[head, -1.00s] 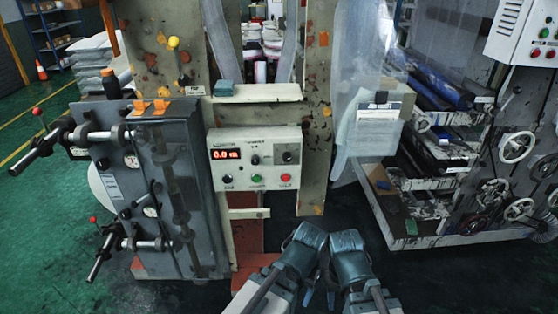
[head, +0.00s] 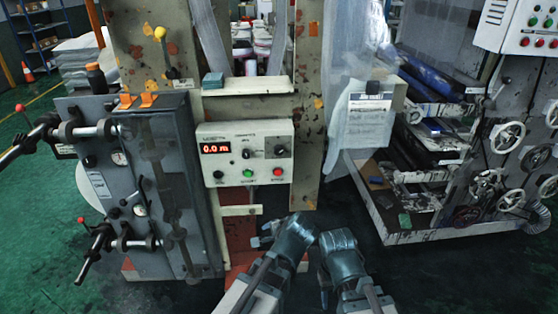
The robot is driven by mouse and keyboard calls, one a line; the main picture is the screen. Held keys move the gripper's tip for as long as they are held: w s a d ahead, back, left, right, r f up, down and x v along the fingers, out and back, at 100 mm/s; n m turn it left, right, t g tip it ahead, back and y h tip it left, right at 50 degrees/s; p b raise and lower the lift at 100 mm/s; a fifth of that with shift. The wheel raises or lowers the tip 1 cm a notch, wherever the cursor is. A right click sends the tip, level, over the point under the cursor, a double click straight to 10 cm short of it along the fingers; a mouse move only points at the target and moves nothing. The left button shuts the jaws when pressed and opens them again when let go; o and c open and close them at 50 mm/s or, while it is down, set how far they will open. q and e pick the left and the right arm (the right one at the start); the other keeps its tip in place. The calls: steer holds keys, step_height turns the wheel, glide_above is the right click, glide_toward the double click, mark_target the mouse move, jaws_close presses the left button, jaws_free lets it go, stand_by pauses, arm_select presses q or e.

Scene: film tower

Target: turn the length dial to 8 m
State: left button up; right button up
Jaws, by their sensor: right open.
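The control box (head: 245,153) is a pale panel fixed to the machine, left of centre in the head view. Its red display (head: 215,148) reads 0.0 m. It carries dark knobs, one at lower left (head: 218,175), one in the middle (head: 247,154) and one at right (head: 278,152). The labels are too small to tell which is the length dial. My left gripper (head: 264,235) is below the box and apart from it; its finger gap is unclear. My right gripper (head: 325,286) is open, low and right of the box, touching no control.
A green button (head: 249,173) and a red button (head: 277,171) sit low on the box. A shelf (head: 246,86) with a teal block (head: 212,80) is above. A grey cabinet (head: 170,200) with rollers and handles stands left. A handwheel machine is at right.

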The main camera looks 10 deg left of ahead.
arm_select(q)
steer(key=w+a+r+m+t+y+b, duration=0.25)
steer(key=w+r+m+t, duration=0.2)
steer(key=w+m, duration=0.4)
steer(key=m+t+h+b, duration=0.3)
steer(key=m+t, duration=0.4)
steer(key=m, duration=0.7)
glide_toward(279, 152)
steer(key=x, duration=0.9)
steer(key=shift+w+a, duration=0.1)
steer(key=shift+w, duration=0.05)
arm_select(e)
step_height(279, 152, down, 6)
steer(key=shift+f, duration=0.15)
arm_select(q)
jaws_close()
